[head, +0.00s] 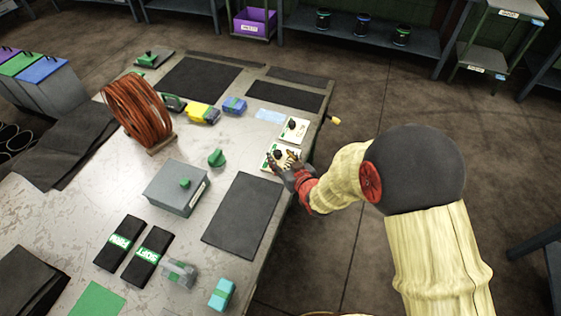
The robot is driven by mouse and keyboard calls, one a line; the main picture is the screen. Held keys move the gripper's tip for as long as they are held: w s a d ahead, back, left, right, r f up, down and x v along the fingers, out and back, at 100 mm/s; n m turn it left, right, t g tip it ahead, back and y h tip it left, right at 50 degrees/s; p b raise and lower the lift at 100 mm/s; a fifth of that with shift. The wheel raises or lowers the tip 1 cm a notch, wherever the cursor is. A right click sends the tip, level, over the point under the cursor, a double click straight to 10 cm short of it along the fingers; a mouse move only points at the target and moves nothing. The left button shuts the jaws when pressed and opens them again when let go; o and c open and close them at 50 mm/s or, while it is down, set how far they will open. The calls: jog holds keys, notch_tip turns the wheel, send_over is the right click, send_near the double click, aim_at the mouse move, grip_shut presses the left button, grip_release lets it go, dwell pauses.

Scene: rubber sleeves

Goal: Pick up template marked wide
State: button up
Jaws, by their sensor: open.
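Two small cream plates with dark knobs, likely the templates, lie near the table's right edge. The farther plate (297,124) is uncovered, and its lettering is too small to read. The nearer plate (268,164) is partly hidden by my gripper (283,157), so I cannot tell which one is marked wide. My gripper is open, with its fingers over the nearer plate around its knob. I cannot tell whether the fingers touch the knob.
A light blue sheet (270,116) lies beside the farther plate.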

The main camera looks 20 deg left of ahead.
jog(key=shift+x, duration=0.75)
jog(key=shift+r, duration=0.15)
jog(key=c, duration=1.1)
grip_shut()
